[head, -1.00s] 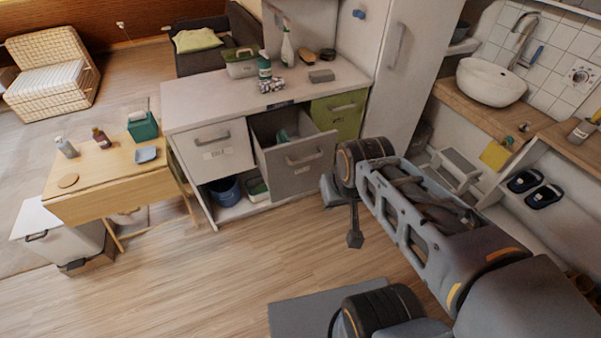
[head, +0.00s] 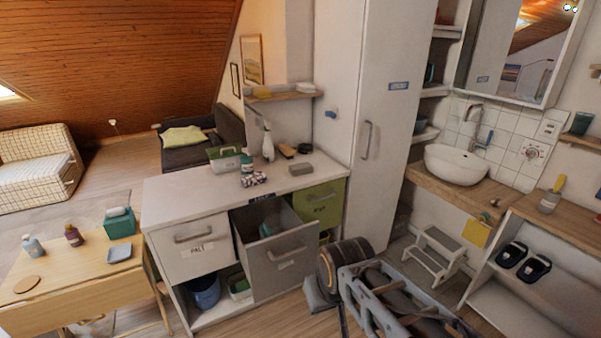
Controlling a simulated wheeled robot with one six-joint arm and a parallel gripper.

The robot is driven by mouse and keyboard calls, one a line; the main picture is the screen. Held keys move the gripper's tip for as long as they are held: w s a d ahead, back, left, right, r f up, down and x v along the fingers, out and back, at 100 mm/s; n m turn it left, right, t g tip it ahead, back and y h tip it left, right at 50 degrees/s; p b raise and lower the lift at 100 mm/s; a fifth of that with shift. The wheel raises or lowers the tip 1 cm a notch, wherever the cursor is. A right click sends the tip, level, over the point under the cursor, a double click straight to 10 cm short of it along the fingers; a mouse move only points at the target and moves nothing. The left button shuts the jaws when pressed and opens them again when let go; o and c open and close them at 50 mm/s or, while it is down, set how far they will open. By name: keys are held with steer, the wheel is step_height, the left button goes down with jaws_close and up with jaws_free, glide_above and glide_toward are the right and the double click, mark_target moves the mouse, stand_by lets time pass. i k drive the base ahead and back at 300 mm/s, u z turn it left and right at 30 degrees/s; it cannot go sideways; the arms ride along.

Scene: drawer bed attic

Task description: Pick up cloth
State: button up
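The frames do not settle which thing is the cloth. A small black-and-white checked, crumpled cloth-like thing (head: 254,178) lies on the front of the white cabinet top, beside a green bottle. A yellow cloth (head: 478,234) hangs at the front of the washbasin counter. A yellow-green fabric piece (head: 183,138) lies on the dark sofa at the back. My arm reaches in from the lower edge, low in front of the cabinet and apart from all three. My gripper's fingertips do not show.
The grey middle drawer (head: 278,258) stands pulled out near my arm. A wooden table (head: 75,285) with bottles and a green box is at left. A white step stool (head: 437,252) stands before the washbasin (head: 457,164). Bare floor shows between table and sofa.

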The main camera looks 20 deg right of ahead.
mark_target(253, 179)
steer(key=u, duration=0.6)
steer(key=i, duration=1.65)
steer(key=u, duration=0.5)
